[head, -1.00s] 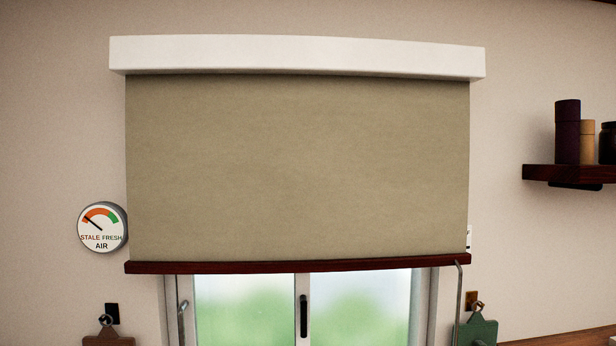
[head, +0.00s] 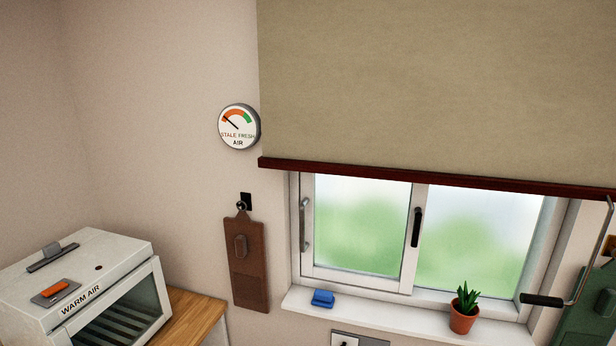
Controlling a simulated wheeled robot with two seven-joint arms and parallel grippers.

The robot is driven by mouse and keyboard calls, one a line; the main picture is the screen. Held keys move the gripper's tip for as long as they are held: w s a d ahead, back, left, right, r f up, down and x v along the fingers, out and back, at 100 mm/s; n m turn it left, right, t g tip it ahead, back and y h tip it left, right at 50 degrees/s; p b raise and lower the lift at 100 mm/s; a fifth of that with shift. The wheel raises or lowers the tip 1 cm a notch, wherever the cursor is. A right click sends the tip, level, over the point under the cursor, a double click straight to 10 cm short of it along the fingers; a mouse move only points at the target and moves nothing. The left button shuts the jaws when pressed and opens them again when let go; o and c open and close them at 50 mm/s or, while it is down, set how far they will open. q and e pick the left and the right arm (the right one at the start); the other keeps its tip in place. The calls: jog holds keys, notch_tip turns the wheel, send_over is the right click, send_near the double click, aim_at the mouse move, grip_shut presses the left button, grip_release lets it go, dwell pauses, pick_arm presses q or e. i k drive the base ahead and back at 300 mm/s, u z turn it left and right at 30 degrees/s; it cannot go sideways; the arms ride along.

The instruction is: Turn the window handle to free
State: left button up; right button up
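The window (head: 360,222) has two frosted panes in a white frame, below a lowered olive roller blind (head: 430,90). A black handle (head: 416,227) stands nearly upright on the middle frame post between the panes. A grey metal pull bar (head: 304,225) is on the left side of the frame. A round air gauge (head: 239,127) on the wall left of the blind has its needle on the orange, stale side. Neither of my grippers shows in this view.
A potted plant (head: 464,310) and a blue block (head: 323,298) stand on the white sill (head: 395,312). A crank with a black grip (head: 542,300) hangs at the right. A brown hanging board (head: 246,262) is left of the window. A white warm-air box (head: 40,290) stands on the wooden counter (head: 192,315).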

aim_at(418, 218)
jog(key=k, duration=1.35)
jog(key=z, duration=0.7)
jog(key=i, duration=1.35)
jog(key=u, duration=0.65)
jog(key=i, duration=0.45)
jog(key=u, duration=0.5)
